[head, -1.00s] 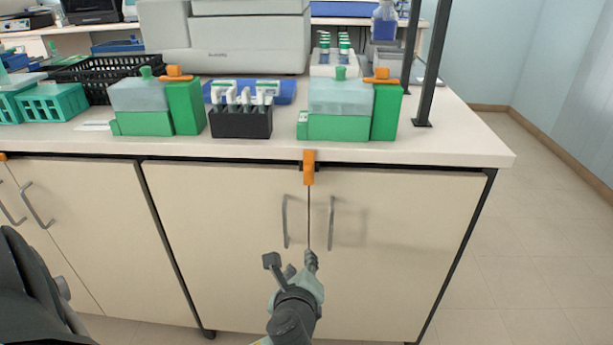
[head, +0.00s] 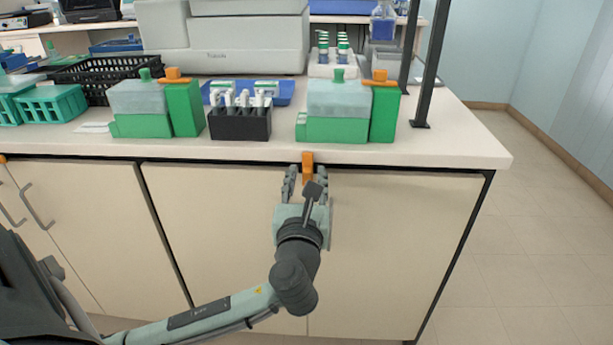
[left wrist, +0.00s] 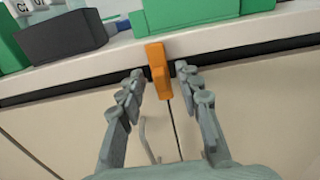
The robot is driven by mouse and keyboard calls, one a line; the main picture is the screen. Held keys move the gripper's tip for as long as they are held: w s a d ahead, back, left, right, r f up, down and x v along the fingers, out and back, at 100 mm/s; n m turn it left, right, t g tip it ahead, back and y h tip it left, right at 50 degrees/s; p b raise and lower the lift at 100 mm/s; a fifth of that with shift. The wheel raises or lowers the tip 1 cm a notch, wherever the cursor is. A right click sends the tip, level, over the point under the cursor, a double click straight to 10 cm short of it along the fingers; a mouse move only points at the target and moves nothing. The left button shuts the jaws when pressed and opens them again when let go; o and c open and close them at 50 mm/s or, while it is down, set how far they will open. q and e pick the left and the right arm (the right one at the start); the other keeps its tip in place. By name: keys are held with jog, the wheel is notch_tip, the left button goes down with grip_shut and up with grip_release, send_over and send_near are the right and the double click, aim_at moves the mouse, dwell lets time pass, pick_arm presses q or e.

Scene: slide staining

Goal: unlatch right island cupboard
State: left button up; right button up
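The right island cupboard (head: 400,250) has two cream doors under the bench top. An orange latch (head: 307,160) sits at the top of the seam between its doors; it also shows in the left wrist view (left wrist: 158,68). My left gripper (head: 306,175) is raised in front of the doors, just below the latch. In the left wrist view its open fingers (left wrist: 158,76) stand on either side of the latch, with gaps visible between them and it. The gripper hides the door handles in the head view; one handle (left wrist: 149,140) shows in the left wrist view. My right gripper is not in view.
The bench top (head: 450,140) overhangs just above the latch. Green-and-white staining boxes (head: 337,125) and a dark tube rack (head: 240,125) stand near its front edge. A black post (head: 430,70) rises at right. The floor at right (head: 540,240) is clear.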

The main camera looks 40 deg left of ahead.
pick_arm(q)
jog(key=shift+w, duration=0.1)
grip_shut()
